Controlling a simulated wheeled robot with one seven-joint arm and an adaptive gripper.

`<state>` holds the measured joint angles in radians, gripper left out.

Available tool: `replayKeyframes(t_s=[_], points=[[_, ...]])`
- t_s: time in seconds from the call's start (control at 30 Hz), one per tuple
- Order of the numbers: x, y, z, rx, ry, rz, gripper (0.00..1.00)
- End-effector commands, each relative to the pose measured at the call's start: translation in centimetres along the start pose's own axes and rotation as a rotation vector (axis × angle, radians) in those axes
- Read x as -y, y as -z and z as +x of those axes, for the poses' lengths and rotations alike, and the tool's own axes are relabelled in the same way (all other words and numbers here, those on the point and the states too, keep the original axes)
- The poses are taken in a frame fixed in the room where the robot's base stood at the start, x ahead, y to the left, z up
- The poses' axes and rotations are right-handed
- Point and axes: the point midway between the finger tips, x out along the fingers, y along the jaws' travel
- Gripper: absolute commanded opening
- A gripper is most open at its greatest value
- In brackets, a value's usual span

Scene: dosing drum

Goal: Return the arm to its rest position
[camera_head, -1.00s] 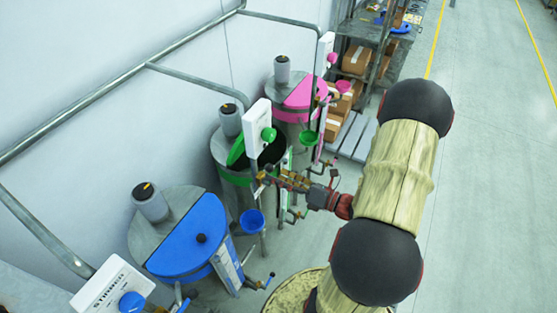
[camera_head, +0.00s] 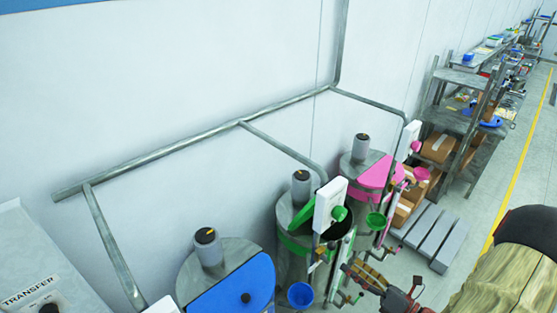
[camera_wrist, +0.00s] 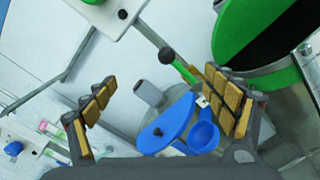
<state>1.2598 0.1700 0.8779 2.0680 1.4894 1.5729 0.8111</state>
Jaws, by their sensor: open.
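My gripper (camera_head: 358,276) is at the lower right of the head view, in front of the green-banded drum (camera_head: 296,242). In the wrist view my gripper (camera_wrist: 160,108) has its padded fingers wide apart with nothing held between them. My arm (camera_head: 510,280) is cut off by the right and lower edges of the head view. The green drum's lid (camera_head: 309,215) is raised and its dark opening shows. In the wrist view the green rim (camera_wrist: 232,28) lies close beyond the right finger.
A blue-lidded drum (camera_head: 238,291) stands left and a pink-lidded drum (camera_head: 372,172) right of the green one. A blue cup (camera_head: 300,295) and a green cup (camera_head: 376,221) stick out in front. A pallet (camera_head: 436,233) and shelving (camera_head: 462,115) stand further right. Pipes run along the wall.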

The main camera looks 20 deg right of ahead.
Motion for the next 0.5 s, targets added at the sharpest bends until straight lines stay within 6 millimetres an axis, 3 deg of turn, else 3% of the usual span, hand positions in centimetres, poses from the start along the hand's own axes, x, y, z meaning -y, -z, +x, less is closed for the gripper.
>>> replayKeyframes(t_s=[0.23, 0.4, 0.5], points=[[0.3, 0.9, 0.0, -0.036, 0.009, -0.084, 0.85], [-1.8, 6.6, -0.8, -0.249, -0.069, -0.261, 0.85], [-3.3, 8.8, -2.0, -0.394, -0.146, -0.419, 0.85]])
